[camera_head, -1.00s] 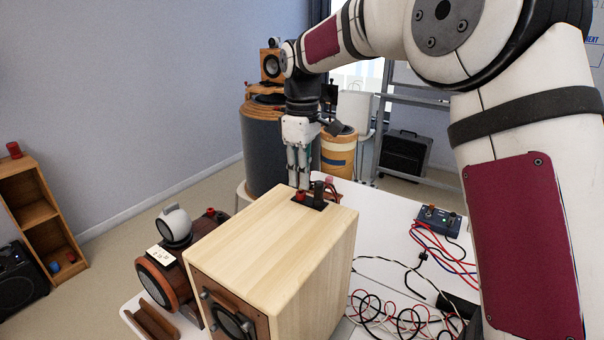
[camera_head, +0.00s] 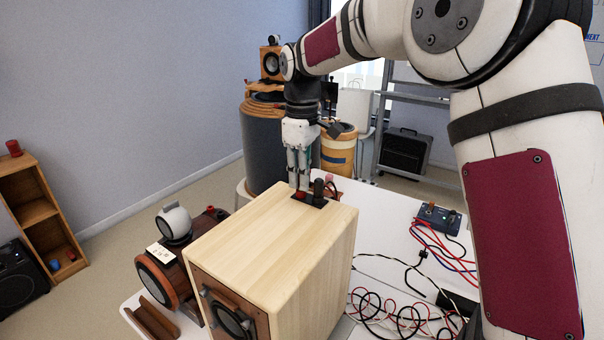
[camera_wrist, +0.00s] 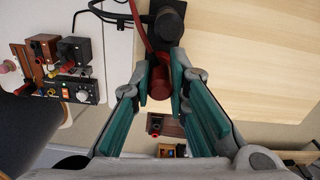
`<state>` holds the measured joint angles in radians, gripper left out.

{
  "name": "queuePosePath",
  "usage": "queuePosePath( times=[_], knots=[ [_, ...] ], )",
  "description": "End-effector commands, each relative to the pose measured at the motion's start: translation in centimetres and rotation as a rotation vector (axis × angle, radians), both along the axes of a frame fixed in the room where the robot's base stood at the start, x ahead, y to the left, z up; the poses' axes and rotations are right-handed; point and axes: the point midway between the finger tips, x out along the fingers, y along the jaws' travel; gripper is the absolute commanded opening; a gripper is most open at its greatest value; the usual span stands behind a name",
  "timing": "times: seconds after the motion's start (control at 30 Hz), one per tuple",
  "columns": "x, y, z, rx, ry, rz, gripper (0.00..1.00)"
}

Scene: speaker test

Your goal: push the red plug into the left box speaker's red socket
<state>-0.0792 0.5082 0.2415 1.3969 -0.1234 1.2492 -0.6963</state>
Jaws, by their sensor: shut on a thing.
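The pale wooden box speaker (camera_head: 270,250) stands on the white table, with a dark terminal plate (camera_head: 316,204) on its top near the far edge. My gripper (camera_head: 299,188) points down at the left part of that plate. In the wrist view its teal-padded fingers (camera_wrist: 161,84) are shut on the red plug (camera_wrist: 160,80), which has a red cable (camera_wrist: 139,22) running off. A black plug (camera_wrist: 168,25) stands upright beside it in the plate. The red socket is hidden under the plug and fingers, so I cannot tell how deep the plug sits.
A brown rounded speaker (camera_head: 166,275) stands close to the left of the box. Loose cables (camera_head: 390,312) and a small blue device (camera_head: 438,217) lie on the table to the right. The table between box and device is partly clear.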

Motion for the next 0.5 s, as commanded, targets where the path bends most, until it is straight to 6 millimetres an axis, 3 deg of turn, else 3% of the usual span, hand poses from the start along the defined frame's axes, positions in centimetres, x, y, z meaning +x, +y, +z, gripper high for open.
queuePosePath(
  times=[0.37, 0.4, 0.5],
  knots=[
    [-0.04, -0.02, -0.75, -0.002, 0.003, 0.000, 0.00],
    [-0.03, -0.03, -0.73, -0.001, 0.003, 0.000, 0.22],
    [-0.03, -0.03, -0.71, -0.001, 0.003, 0.000, 0.39]
  ],
)
